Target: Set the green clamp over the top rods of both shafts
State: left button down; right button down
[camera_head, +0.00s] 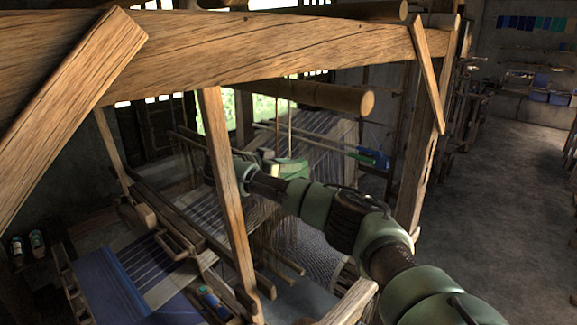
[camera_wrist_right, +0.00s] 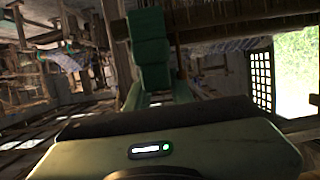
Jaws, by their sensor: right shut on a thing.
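My right gripper (camera_wrist_right: 157,98) is shut on the green clamp (camera_wrist_right: 150,45), which stands up ahead of the fingers as a stack of green blocks in the right wrist view. In the head view, my right arm comes in from the lower right, and its hand end is partly hidden by a wooden post. A green piece (camera_head: 291,168) beside it appears to be the clamp. A dark horizontal bar (camera_wrist_right: 245,24) runs to the right of the clamp in the wrist view. I cannot tell whether the clamp touches it. The shafts' top rods cannot be told apart. My left gripper is not in view.
A thick loom beam (camera_head: 270,50) crosses the top of the head view. A slanting post (camera_head: 229,190) stands near the hand. A round roller (camera_head: 320,95) hangs above it. A blue object (camera_head: 372,157) lies to the right. Open floor (camera_head: 510,190) is at far right.

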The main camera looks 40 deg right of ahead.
jog(key=shift+f, duration=0.15)
jog(key=shift+f+b, duration=0.3)
jog(key=shift+b, duration=0.15)
jog(key=c, duration=1.1)
grip_release()
jog(key=shift+r, duration=0.1)
jog(key=shift+c, duration=0.2)
jog(key=shift+r, duration=0.2)
